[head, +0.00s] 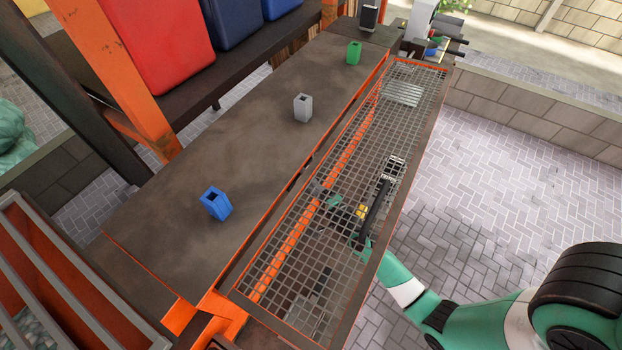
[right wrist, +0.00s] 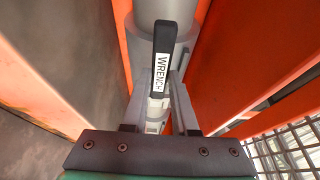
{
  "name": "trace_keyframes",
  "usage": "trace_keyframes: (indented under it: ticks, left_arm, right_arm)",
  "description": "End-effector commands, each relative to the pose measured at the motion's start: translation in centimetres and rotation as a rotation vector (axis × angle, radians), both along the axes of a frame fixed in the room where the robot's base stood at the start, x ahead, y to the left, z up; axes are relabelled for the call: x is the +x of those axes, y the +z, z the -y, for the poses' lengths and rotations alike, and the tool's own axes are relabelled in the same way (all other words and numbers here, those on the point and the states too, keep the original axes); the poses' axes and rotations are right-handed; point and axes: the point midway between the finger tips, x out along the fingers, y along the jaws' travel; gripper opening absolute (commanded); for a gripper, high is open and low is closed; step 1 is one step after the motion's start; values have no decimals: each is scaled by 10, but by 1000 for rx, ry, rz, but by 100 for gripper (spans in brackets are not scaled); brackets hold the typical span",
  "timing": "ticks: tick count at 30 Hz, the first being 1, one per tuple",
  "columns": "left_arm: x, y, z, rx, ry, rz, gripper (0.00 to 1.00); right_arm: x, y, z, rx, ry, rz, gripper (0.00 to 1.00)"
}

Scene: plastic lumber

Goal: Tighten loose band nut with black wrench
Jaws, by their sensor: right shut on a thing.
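The black wrench (right wrist: 164,60), with a white label reading WRENCH, stands upright in the right wrist view. My right gripper (right wrist: 163,88) is shut on it, with a grey finger on each side. Behind it is a thick grey pipe (right wrist: 122,12) between orange rails. In the head view my right arm reaches in from the lower right to the mesh-covered strip, where the mesh and dark parts make the fingertips and wrench hard to make out. I cannot make out the band nut. My left gripper is not in view.
A wire mesh (head: 285,235) in an orange frame runs along the bench (head: 240,150). Blue (head: 215,203), grey (head: 302,108) and green (head: 354,53) holders stand apart on the bench, with free room between them. Large bins (head: 160,45) stand behind.

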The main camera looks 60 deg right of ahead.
Motion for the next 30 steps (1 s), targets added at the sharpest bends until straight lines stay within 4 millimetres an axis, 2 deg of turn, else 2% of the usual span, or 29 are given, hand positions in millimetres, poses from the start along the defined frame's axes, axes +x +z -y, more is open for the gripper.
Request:
trace_keyframes:
  ticks: [11, 30]
  left_arm:
    - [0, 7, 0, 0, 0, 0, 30]
    - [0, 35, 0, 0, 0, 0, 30]
  right_arm:
    - [15, 2, 0, 2, 1, 1, 0]
    - [14, 13, 1, 105, 0, 4, 0]
